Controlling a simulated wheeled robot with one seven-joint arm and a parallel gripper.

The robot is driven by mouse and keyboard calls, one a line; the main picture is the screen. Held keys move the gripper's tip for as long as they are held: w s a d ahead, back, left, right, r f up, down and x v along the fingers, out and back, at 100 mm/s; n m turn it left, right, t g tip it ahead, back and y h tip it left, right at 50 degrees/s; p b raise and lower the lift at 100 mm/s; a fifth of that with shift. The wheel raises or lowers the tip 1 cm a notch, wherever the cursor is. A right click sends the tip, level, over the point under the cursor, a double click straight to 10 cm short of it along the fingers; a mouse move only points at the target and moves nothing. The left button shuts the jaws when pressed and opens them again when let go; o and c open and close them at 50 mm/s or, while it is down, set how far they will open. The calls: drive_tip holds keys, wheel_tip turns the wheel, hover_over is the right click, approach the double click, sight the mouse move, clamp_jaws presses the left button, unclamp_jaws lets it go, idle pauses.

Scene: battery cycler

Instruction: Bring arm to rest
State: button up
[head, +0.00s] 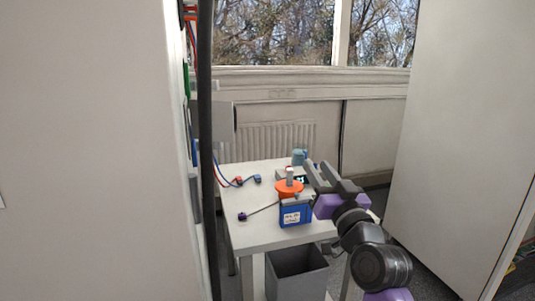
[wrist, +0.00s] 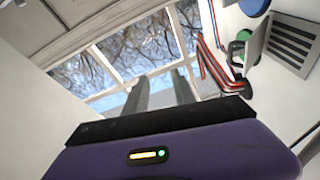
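My gripper (head: 320,175) is at the right side of the white table in the head view, raised above the tabletop. Its two grey fingers are spread apart with nothing between them. In the wrist view my gripper (wrist: 158,90) points up toward the window, and a clear gap shows between the fingers. My arm comes up from the lower right of the head view, with purple and dark grey links.
The white table (head: 245,234) carries a blue box (head: 295,216), an orange round piece (head: 288,187), a blue-grey container (head: 298,157) and red and blue clips (head: 239,181). A grey bin (head: 297,274) stands below. A pale panel (head: 455,130) rises at right.

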drive_tip(key=s+d+f+m+h+p, duration=0.1)
drive_tip(key=s+d+f+h, duration=0.15)
drive_tip(key=s+f, duration=0.65)
drive_tip(key=s+d+f+m+h+p, duration=0.15)
drive_tip(key=s+d+f, duration=0.25)
drive_tip(key=s+f, duration=0.55)
drive_tip(key=s+f+g, duration=0.1)
drive_tip(key=s+g, duration=0.1)
drive_tip(key=s, duration=1)
drive_tip(key=s+d+f+n+g+h+p, duration=0.1)
drive_tip(key=s, duration=1.2)
drive_tip(key=s+f+g+p, duration=0.1)
drive_tip(key=s+g, duration=0.1)
drive_tip(key=s, duration=1.1)
drive_tip(key=shift+d+f+g, duration=0.2)
drive_tip(key=shift+d+g, duration=0.1)
drive_tip(key=shift+d, duration=0.05)
drive_tip(key=shift+w+n, duration=0.1)
drive_tip(key=shift+n, duration=0.15)
